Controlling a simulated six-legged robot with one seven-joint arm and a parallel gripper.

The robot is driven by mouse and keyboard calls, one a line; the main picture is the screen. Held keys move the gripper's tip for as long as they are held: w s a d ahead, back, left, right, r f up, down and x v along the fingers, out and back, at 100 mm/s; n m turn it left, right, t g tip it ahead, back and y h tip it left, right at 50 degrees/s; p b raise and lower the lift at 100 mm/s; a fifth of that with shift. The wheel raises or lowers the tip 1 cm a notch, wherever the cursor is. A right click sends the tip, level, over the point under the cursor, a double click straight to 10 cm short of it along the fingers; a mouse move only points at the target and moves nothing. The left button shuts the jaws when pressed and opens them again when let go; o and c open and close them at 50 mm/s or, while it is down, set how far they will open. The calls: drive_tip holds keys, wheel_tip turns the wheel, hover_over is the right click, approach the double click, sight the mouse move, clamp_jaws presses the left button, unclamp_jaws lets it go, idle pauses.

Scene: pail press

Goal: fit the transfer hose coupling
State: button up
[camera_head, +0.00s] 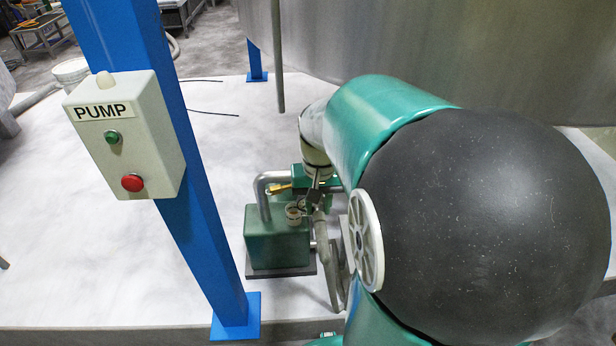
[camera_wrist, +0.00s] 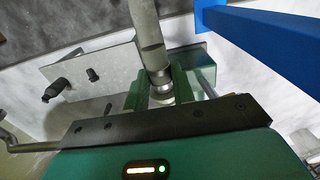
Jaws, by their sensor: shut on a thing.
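In the wrist view, my gripper (camera_wrist: 159,88) is shut on the grey hose coupling (camera_wrist: 159,76), with a green finger on either side. The grey transfer hose (camera_wrist: 147,28) runs from it to the top edge of that view. In the head view, my gripper (camera_head: 316,192) is small and partly hidden beside the green pump (camera_head: 278,242). A grey hose (camera_head: 323,246) hangs down below it. A round metal port (camera_head: 294,212) is on top of the pump, close to my gripper. I cannot tell whether the coupling touches any port.
A blue post (camera_head: 190,160) carries the PUMP box (camera_head: 124,134) with green and red buttons, left of the pump. A large steel tank (camera_head: 400,50) stands behind. The pale floor (camera_head: 75,240) on the left is mostly clear. My arm hides much of the right side.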

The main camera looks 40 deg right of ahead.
drive_tip(key=shift+a+f, duration=0.1)
drive_tip(key=shift+f, duration=0.3)
idle(0.3)
drive_tip(key=shift+w+d, duration=0.45)
drive_tip(key=shift+w, duration=0.2)
drive_tip(key=shift+w+d, duration=0.45)
drive_tip(key=shift+w, duration=0.2)
drive_tip(key=shift+w+d, duration=0.3)
drive_tip(key=shift+w, duration=0.25)
drive_tip(key=shift+w+d, duration=0.15)
drive_tip(key=shift+w, duration=0.15)
drive_tip(key=shift+w+d, duration=0.15)
drive_tip(key=shift+w, duration=0.05)
idle(0.4)
drive_tip(key=o, duration=1.1)
